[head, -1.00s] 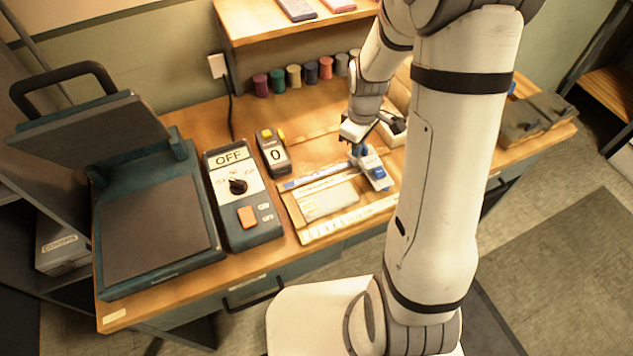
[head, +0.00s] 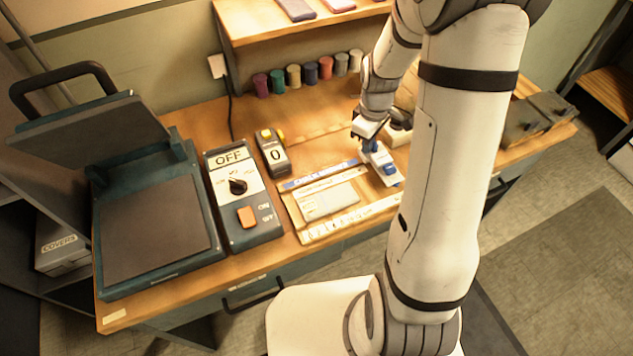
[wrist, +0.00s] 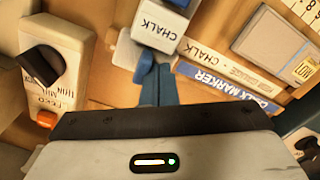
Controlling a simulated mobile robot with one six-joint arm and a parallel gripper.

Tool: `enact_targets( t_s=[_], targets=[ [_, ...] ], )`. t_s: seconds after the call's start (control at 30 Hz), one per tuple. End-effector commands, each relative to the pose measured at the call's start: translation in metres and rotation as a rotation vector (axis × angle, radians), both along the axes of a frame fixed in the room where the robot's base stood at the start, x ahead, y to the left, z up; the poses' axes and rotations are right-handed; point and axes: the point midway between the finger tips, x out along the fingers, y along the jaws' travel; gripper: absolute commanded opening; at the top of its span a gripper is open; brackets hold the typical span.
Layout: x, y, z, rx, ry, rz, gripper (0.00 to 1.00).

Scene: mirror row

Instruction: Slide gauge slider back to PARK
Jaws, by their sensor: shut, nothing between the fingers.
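The gauge slider (head: 382,166) is a pale grey block with blue parts, at the right end of the wooden gauge frame (head: 303,236). In the wrist view the slider (wrist: 152,38) is at the top middle and carries a CHALK label. My gripper (head: 369,143) is at the slider's far end. In the wrist view its fingertips (wrist: 158,76) are shut and empty, close beside a blue knob on the slider. I cannot tell whether they touch it. No PARK mark is readable.
A control box (head: 240,205) reading OFF and a counter (head: 272,153) showing 0 stand left of the frame. A heat press (head: 155,235) with a raised lid is at far left. Several coloured spools (head: 293,76) line the back. A pale bin is right of my gripper.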

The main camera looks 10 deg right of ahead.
Motion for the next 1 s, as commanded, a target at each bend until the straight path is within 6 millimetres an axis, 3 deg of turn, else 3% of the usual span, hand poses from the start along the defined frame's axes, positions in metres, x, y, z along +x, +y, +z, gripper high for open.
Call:
enact_targets(
  t_s=[0.37, 1.0],
  targets=[
    [0.001, -0.002, 0.002, 0.000, 0.000, 0.001, 0.00],
    [-0.001, 0.006, 0.051, 0.000, 0.000, 0.002, 0.00]
  ],
)
